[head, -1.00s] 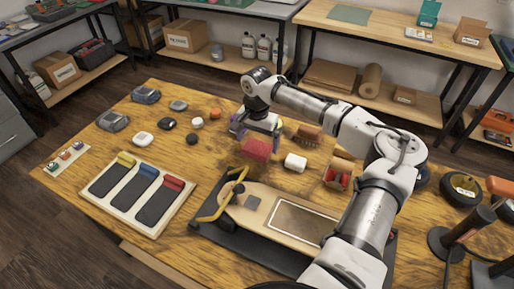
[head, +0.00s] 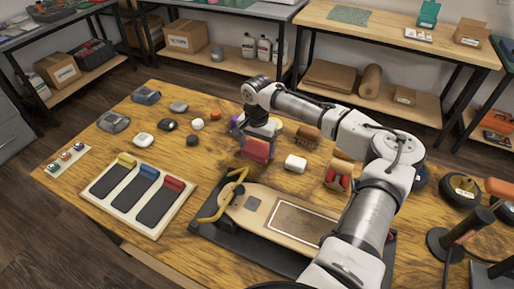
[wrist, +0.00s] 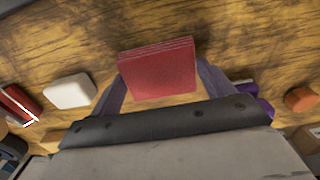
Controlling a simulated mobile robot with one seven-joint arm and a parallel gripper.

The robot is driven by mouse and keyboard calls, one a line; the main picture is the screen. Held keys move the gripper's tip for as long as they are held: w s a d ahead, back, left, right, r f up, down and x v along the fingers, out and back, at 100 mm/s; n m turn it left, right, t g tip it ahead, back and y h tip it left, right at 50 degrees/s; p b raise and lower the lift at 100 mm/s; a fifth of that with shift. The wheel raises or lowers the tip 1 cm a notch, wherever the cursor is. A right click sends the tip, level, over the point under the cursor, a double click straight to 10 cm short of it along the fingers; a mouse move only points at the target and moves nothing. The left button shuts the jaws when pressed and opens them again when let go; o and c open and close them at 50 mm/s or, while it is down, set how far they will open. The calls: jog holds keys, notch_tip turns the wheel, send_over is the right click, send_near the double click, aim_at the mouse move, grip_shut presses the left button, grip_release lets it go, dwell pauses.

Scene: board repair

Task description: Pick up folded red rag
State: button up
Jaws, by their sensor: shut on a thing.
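The folded red rag (head: 256,150) is a thick, square, layered red block. My gripper (head: 258,136) is above the middle back of the wooden table and is shut on the rag. In the wrist view the rag (wrist: 158,70) sits between the two purple-grey fingers, with its layered edge facing up in the picture. The rag hangs upright below the gripper in the head view. It looks to be at or just above the tabletop; the exact gap cannot be told.
A longboard (head: 270,212) with a yellow clamp (head: 222,195) lies in front of the gripper. A white block (head: 295,163) is close on the right, a bristle brush (head: 307,136) behind it. A tray with three dark strips (head: 125,212) lies at the left.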

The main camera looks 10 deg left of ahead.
aim_at(258, 148)
notch_tip(258, 148, up, 20)
jog(key=b, duration=0.2)
dwell(0.4)
jog(key=o, duration=0.4)
jog(key=shift+d, duration=0.1)
jog(key=c, duration=0.3)
